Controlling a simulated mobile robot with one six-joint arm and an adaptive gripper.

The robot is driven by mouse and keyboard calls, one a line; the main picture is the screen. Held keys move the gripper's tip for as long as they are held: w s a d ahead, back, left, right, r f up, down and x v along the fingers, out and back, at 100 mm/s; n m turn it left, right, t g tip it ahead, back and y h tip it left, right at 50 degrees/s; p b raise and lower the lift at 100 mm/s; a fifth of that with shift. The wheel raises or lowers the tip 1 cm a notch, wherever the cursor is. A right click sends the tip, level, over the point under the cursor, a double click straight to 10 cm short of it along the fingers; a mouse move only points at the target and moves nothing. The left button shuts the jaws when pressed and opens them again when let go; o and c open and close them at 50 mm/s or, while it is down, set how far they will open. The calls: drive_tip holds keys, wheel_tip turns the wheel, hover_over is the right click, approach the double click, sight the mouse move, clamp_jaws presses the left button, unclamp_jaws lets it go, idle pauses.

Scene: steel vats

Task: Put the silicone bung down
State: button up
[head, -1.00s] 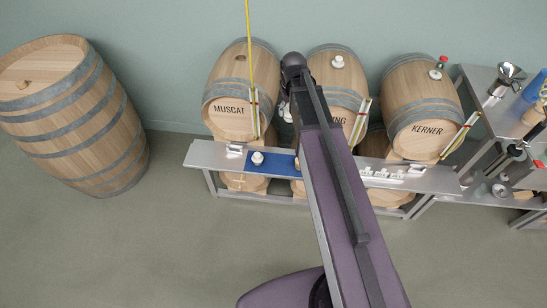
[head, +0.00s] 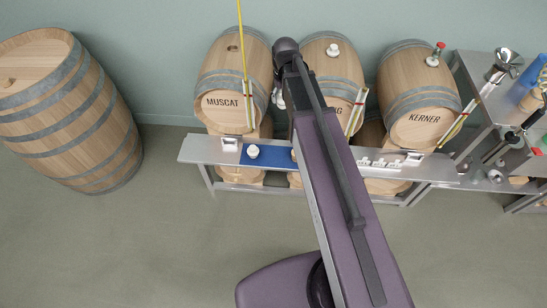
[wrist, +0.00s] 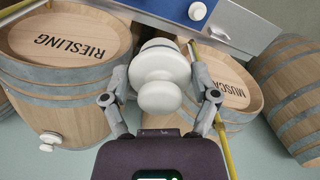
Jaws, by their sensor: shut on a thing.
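My gripper (wrist: 160,80) is shut on a white silicone bung (wrist: 160,95), with one finger on each side of it in the wrist view. The bung has a round knob and a wider flanged body. It is held up in front of the barrels. In the head view my arm hides the bung and most of the gripper. Another white bung stands on a blue mat (head: 266,158) on the steel shelf (head: 207,151). That standing bung (head: 253,151) also shows at the top of the wrist view (wrist: 197,11).
The Muscat barrel (head: 225,85) has an open hole on top. The Riesling barrel (wrist: 70,40) and Kerner barrel (head: 415,95) carry stoppers. Yellow sticks stand upright or lean at the shelf. A large barrel (head: 70,110) stands left. A cluttered steel rack (head: 470,90) stands right.

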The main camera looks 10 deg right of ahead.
drive_tip(key=s+a+f+b, duration=0.2)
drive_tip(key=s+f+b, duration=0.2)
drive_tip(key=f+b, duration=0.6)
drive_tip(key=s+a+f+b, duration=0.2)
drive_tip(key=s+f+b, duration=0.2)
drive_tip(key=f+b, duration=0.6)
drive_tip(key=s+a+f+b, duration=0.2)
drive_tip(key=s+f+b, duration=0.2)
drive_tip(key=f+b, duration=0.7)
drive_tip(key=shift+s+f, duration=0.15)
drive_tip(key=shift+s, duration=0.15)
drive_tip(key=shift+w, duration=0.1)
drive_tip(key=w+d, duration=0.1)
drive_tip(key=w, duration=0.4)
drive_tip(key=w+d+f+b, duration=0.1)
drive_tip(key=w, duration=0.4)
drive_tip(key=w+d, duration=0.1)
drive_tip(key=w, duration=0.4)
drive_tip(key=shift+w+d+f, duration=0.2)
drive_tip(key=shift+d, duration=0.2)
drive_tip(key=shift+f+b, duration=1.8)
drive_tip(key=shift+b, duration=0.15)
drive_tip(key=shift+f, duration=0.15)
drive_tip(key=o, duration=1.1)
